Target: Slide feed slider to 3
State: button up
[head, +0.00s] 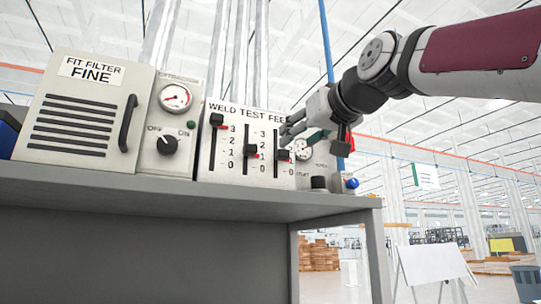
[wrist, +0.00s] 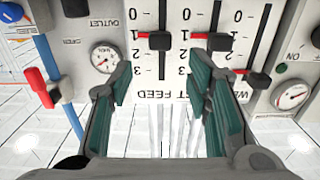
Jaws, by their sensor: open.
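The feed slider's black knob (wrist: 155,40) has its red pointer at 1. It shows in the wrist view, where the panel is upside down, and in the head view (head: 283,155), below my gripper. My gripper (wrist: 161,68) is open and empty. Its green-padded fingers lie to either side of the feed slot in the wrist view, with the knob beyond the tips; I cannot tell how far off the panel they are. In the head view my gripper (head: 295,128) covers part of the FEED label and the upper feed scale.
The test slider knob (head: 250,149) stands at 1, and the weld slider knob (head: 217,120) at 3. A gauge (wrist: 104,58) and a red-handled lever (wrist: 41,86) lie beside the feed slot. The panel stands on a grey shelf (head: 200,196).

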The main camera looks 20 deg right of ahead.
aim_at(283, 150)
jog(key=w+p, duration=0.1)
jog(key=w, duration=0.8)
grip_shut()
